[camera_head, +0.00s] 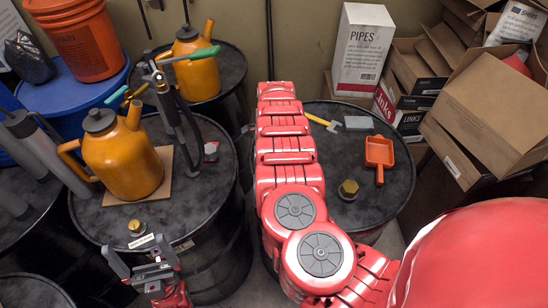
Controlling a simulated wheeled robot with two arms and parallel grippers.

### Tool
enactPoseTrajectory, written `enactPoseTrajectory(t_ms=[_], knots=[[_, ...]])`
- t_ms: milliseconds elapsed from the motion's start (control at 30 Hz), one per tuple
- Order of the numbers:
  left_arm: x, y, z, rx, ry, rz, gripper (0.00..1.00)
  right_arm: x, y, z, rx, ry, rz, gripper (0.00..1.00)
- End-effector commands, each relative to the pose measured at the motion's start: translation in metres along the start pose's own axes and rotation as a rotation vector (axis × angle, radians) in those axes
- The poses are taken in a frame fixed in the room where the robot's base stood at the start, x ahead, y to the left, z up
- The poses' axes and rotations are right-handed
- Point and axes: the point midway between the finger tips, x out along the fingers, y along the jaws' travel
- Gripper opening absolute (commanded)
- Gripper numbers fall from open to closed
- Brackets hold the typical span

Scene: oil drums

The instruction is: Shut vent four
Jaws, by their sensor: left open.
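No part reading "vent four" can be made out. A brass fitting (137,227) stands on the top of the near left black drum (205,215). A small white label (141,241), too small to read, is just below it. My left gripper (143,258) is at the bottom left, with its grey fingers spread apart and nothing seen between them, close to the label and that drum's front rim. A red-and-grey fitting (211,150) sits farther back on the same drum. Another brass fitting (348,188) is on the right drum (385,205). My right gripper is not in view.
My red arm fills the middle. A yellow can (122,160) and a dark pump (175,105) stand on the left drum. An orange scoop (379,152) lies on the right drum. Cardboard boxes (500,105) crowd the right. Another yellow can (197,65) stands behind.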

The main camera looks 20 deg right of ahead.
Motion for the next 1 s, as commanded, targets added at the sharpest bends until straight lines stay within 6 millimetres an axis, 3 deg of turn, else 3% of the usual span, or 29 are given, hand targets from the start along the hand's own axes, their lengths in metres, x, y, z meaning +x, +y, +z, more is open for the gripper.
enactPoseTrajectory(t_ms=[500, 533, 667, 1000], knots=[[-0.0009, 0.0, 0.0001, 0.0, 0.0, 0.0, 1.0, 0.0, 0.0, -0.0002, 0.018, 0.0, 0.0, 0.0], [-0.0009, 0.0, 0.0002, 0.0, 0.0, 0.0, 1.0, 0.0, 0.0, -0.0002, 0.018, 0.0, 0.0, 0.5], [-0.001, 0.0001, 0.0002, 0.0, 0.0, 0.0, 1.0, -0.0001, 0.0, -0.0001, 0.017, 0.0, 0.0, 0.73], [-0.0016, 0.0001, 0.0003, 0.0, 0.0, 0.0, 1.0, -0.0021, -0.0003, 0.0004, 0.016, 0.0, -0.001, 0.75]])
